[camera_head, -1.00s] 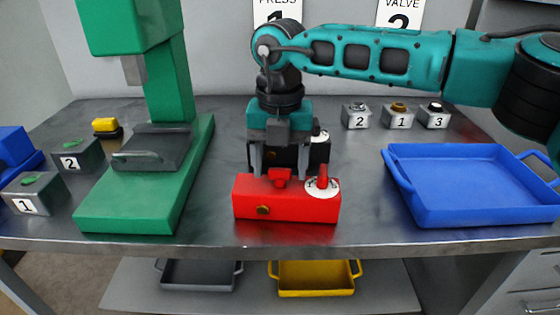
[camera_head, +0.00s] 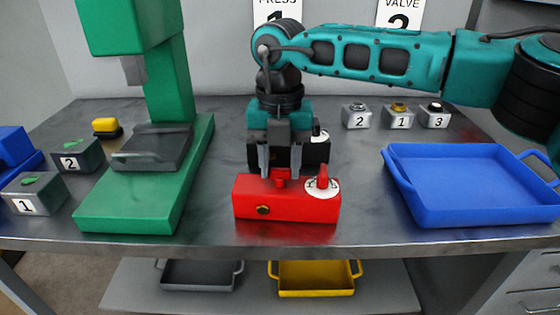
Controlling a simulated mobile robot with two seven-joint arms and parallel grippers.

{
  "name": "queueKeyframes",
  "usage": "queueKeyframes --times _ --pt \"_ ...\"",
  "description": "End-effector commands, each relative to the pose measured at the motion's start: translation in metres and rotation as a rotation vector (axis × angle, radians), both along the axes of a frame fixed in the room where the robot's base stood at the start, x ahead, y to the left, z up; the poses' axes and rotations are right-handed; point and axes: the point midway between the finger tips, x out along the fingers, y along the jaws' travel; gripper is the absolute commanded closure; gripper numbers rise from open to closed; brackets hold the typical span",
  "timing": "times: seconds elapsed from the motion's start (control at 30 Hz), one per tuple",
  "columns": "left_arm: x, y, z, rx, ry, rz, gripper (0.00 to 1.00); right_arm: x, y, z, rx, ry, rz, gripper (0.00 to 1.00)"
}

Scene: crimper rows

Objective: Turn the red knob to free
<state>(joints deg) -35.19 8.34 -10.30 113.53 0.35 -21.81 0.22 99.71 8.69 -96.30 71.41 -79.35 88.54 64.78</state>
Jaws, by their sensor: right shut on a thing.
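The red valve box (camera_head: 286,205) stands near the front edge of the table, with a brass fitting on its front face. A small red knob (camera_head: 281,181) sits on its top. My right gripper (camera_head: 281,174) points straight down over the box and is shut on this knob, its fingers partly hiding it. To the right on the same top, a red pointer lever (camera_head: 322,176) stands on a white dial with dark marks too small to read. My left gripper is not in view.
A black box (camera_head: 317,153) with a white dial stands behind the red one. The green press (camera_head: 125,213) is at left and a blue tray (camera_head: 470,215) at right. Numbered grey button boxes (camera_head: 359,118) stand at the back right, others at left.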

Motion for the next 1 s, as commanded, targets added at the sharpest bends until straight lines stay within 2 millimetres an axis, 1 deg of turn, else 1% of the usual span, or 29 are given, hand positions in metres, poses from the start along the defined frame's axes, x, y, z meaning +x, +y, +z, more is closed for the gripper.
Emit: queueKeyframes --times 0.27,1.0 --pt "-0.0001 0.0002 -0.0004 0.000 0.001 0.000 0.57 0.0004 0.0001 0.0006 0.001 0.000 0.164 0.88" --pt "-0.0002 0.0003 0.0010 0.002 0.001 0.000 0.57 0.0005 0.0002 0.0015 0.001 -0.002 0.861 0.88"
